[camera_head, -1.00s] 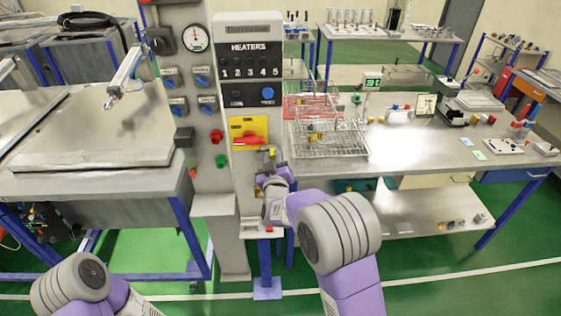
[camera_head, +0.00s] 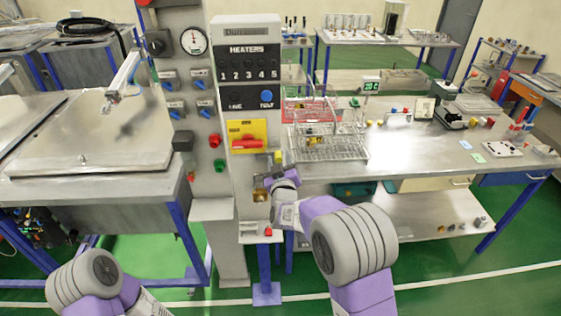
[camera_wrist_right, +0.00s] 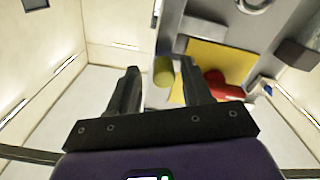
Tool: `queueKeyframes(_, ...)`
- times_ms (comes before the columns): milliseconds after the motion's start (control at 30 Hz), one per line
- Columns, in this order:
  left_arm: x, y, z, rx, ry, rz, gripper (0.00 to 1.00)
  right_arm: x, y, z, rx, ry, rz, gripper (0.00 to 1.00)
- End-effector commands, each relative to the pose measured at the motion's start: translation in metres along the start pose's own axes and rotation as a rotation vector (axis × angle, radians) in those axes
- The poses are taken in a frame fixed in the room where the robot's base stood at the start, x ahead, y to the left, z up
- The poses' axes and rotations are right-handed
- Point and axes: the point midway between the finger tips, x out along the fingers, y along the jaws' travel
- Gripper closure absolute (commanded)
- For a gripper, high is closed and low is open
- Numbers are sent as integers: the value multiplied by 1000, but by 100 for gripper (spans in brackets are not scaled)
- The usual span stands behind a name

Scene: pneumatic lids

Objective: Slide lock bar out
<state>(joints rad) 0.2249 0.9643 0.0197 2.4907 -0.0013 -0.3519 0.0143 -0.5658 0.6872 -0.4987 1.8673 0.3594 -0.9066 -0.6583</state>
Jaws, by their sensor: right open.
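A yellow switch plate (camera_head: 246,129) with a red handle (camera_head: 247,144) is on the front of the grey heater column. In the right wrist view the yellow plate (camera_wrist_right: 222,62) and red handle (camera_wrist_right: 220,88) lie right of the fingers. A short olive-yellow cylinder (camera_wrist_right: 163,72), possibly the end of the lock bar, shows between the fingertips; I cannot tell whether it is touched. My right gripper (camera_head: 266,183) is open, below and right of the plate, and also shows in the wrist view (camera_wrist_right: 159,66). My left arm is at the lower left; its gripper is out of view.
The heater panel (camera_head: 250,68) is above the plate. A workbench (camera_head: 410,150) with a wire rack (camera_head: 328,148) stands close on the right. A metal-lidded tank (camera_head: 100,150) stands left of the column. A small red-topped piece (camera_head: 268,231) is below the gripper.

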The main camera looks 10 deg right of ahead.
Motion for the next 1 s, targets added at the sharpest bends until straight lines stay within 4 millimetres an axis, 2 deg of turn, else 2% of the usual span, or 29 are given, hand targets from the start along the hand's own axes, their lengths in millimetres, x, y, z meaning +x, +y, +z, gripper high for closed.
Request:
queueKeyframes(167,2,-1,0,0,0,0,57,-13,-1,0,1,0,-2,51)
queueKeyframes(400,5,-2,0,0,0,0,57,-49,0,0,2,0,-2,51)
queueKeyframes(600,6,-2,0,0,0,0,57,-71,0,0,0,0,1,51)
queueKeyframes(1000,6,-2,0,0,0,0,57,-76,0,0,0,-1,1,51)
